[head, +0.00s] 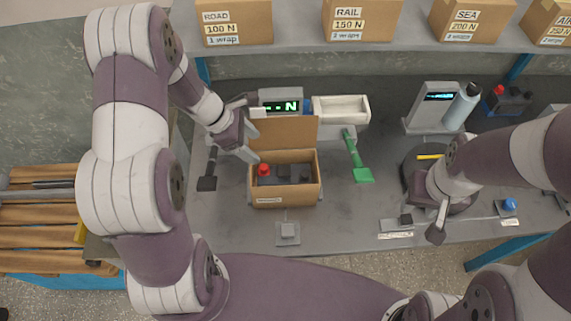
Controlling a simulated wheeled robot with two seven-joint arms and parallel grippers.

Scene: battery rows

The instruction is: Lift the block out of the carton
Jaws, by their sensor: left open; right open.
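An open brown carton (284,195) stands on the grey table in the head view, with its back flap raised. A dark block (291,174) lies inside it, with a red cap (263,170) at its left end. The carton's front wall hides the block's lower part. My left gripper (254,136) is open and empty at the carton's back left corner, in front of part of the raised flap. I cannot tell whether it touches the carton. My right gripper (424,211) is open on the right side of the table, apart from the carton.
A display (281,103) and a white tray (341,110) stand behind the carton. A green-handled tool (356,160) lies to its right. A grey bottle (461,106) and a dark, red-capped unit (507,101) stand back right. Labelled boxes (235,23) line the shelf above.

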